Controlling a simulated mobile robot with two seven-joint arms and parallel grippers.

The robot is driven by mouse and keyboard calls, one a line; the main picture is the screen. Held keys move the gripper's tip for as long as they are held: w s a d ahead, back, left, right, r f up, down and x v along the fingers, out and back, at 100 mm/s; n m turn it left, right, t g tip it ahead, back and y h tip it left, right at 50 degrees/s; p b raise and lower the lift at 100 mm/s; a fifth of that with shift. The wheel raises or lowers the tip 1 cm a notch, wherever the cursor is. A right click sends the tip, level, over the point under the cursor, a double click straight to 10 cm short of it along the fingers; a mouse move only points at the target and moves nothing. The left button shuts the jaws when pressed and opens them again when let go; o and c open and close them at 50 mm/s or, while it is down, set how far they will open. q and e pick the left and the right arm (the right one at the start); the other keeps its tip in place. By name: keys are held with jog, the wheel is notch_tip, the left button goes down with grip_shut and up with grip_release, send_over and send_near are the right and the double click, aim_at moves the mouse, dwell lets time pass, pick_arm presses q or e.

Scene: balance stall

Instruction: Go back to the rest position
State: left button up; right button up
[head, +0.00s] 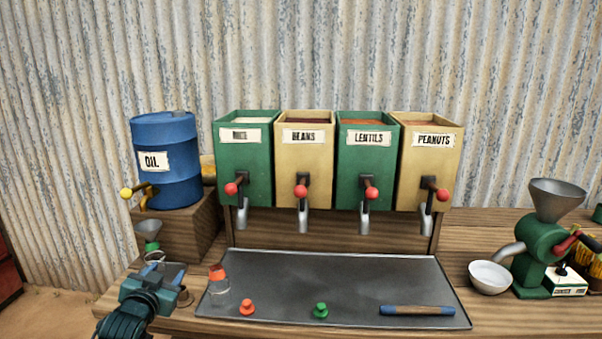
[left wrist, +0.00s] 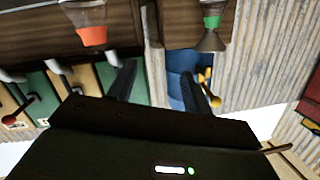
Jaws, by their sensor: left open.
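My left gripper (head: 164,275) is open and empty at the front left of the wooden counter, left of the metal tray. In the left wrist view its two fingers (left wrist: 164,84) stand apart with nothing between them. A clear jar with an orange top (head: 218,278) stands beside it on the tray's left end; its orange part also shows in the left wrist view (left wrist: 88,36). Behind the gripper a small jar with a green ring and grey funnel (head: 149,235) stands under the oil drum's yellow tap. My right gripper is not in view.
The metal tray (head: 340,285) holds an orange stopper (head: 247,307), a green stopper (head: 320,310) and a blue-ended wooden rod (head: 417,310). Labelled bins with red-knobbed taps stand behind, the blue oil drum (head: 180,180) at left. A white bowl (head: 490,277) and green grinder (head: 541,258) stand right.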

pick_arm(q)
jog(key=s+d+f+g+h, duration=0.1)
jog(key=s+d+f+g, duration=0.1)
jog(key=s+d+f, duration=0.45)
jog(key=s+d+f+g+h, duration=0.1)
jog(key=s+d+f, duration=0.2)
jog(key=s+f, duration=0.6)
jog(key=s+d+f+g+h, duration=0.1)
jog(key=s+d, duration=0.2)
jog(key=s, duration=0.6)
jog(key=s+d+f+g+h, duration=0.1)
jog(key=s+d, duration=0.3)
jog(key=s, duration=0.6)
jog(key=shift+s+d+f+g, duration=0.25)
jog(key=shift+s+f+g, duration=0.05)
jog(key=shift+f, duration=0.1)
